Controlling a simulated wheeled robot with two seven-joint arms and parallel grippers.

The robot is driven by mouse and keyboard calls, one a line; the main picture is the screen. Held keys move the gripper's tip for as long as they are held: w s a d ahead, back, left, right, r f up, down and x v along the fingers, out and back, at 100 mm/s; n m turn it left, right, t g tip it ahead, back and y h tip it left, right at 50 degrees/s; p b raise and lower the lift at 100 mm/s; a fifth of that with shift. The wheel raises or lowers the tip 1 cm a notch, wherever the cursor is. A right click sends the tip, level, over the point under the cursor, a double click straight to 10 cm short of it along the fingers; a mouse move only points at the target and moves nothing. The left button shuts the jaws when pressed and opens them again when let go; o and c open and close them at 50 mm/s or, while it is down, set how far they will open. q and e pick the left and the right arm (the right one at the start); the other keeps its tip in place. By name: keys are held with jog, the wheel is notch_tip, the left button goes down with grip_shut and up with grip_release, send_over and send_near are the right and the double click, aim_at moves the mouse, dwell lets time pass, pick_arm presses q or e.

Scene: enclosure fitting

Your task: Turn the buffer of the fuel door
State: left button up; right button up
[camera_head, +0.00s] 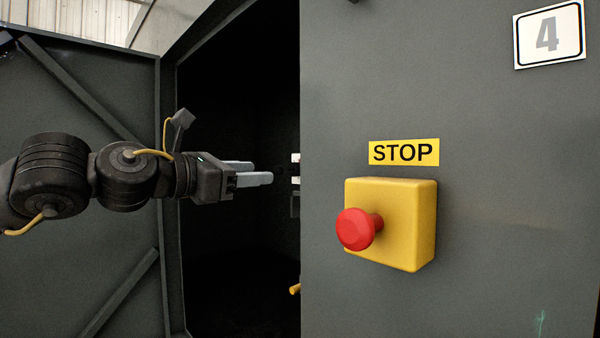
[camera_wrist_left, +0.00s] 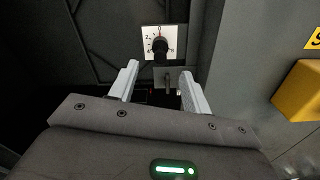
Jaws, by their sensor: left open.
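No part is clearly marked as the fuel door's buffer. In the left wrist view a black knob (camera_wrist_left: 160,47) sits on a white dial plate (camera_wrist_left: 147,42) with a numbered scale, 0 at the top. In the head view only the white plate's edge (camera_head: 295,157) shows, just inside the dark opening; the knob's face is hidden. My left gripper (camera_head: 262,172) is open and empty, its fingers pointing right at the plate, with a gap. In the left wrist view the fingertips (camera_wrist_left: 159,72) lie either side of and below the knob, apart from it. My right gripper is not in view.
A grey panel (camera_head: 480,120) on the right carries a yellow stop box (camera_head: 405,225) with a red button (camera_head: 355,229), a STOP label (camera_head: 404,152) and a number 4 sign (camera_head: 549,34). A braced grey door (camera_head: 80,190) stands at left. A small grey bracket (camera_wrist_left: 170,78) sits below the dial.

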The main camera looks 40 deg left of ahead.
aim_at(276, 169)
pick_arm(q)
jog(key=shift+w+d+r+p, duration=0.15)
jog(key=shift+w+r+p, duration=0.25)
jog(key=shift+w+p, duration=0.5)
jog(key=w, duration=0.2)
jog(key=w+p, duration=0.1)
jog(key=w, duration=0.1)
jog(key=shift+d+f, duration=0.1)
jog(key=shift+f, duration=0.1)
jog(key=shift+w+d+p, duration=0.1)
jog(key=shift+w+p, duration=0.55)
jog(key=shift+w, duration=0.2)
jog(key=shift+w+r, duration=0.1)
jog(key=shift+w, duration=0.15)
jog(key=shift+w+p, duration=0.35)
jog(key=shift+w, duration=0.3)
jog(key=shift+w+d, duration=0.1)
jog(key=shift+w, duration=0.15)
jog(key=shift+s, duration=0.15)
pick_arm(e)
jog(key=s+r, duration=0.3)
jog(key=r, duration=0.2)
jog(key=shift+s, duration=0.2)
